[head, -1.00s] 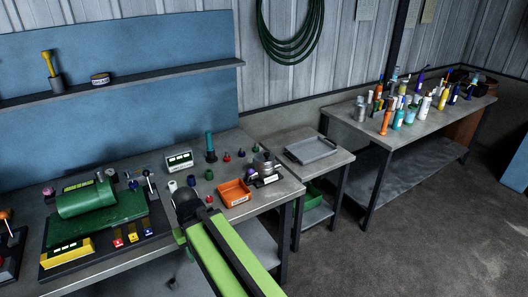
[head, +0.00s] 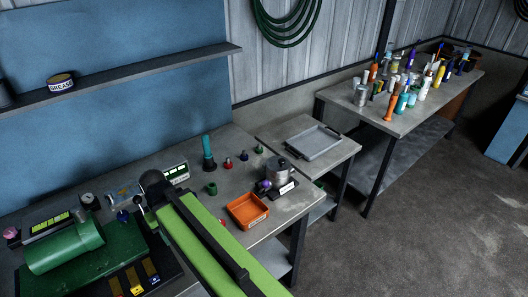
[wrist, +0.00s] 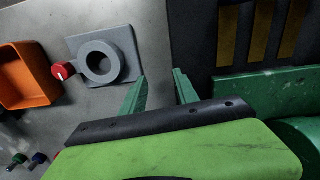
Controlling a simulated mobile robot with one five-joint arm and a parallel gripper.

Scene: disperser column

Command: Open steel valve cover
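No part is clearly labelled as the steel valve cover. A silver cylindrical fitting (head: 277,172) with a purple knob stands at the bench's right end in the head view. Another silver cylinder (head: 124,196) lies by the green machine (head: 65,246), left of my arm's end. My gripper (wrist: 160,88) shows in the wrist view with its two green fingers apart and nothing between them.
An orange tray (head: 248,211) stands right of my arm; it also shows in the wrist view (wrist: 22,77). A red knob (wrist: 63,70) is beside the ring block. A display box (head: 176,173) and green bottle (head: 208,153) stand behind. A grey tray (head: 314,142) is on the side table.

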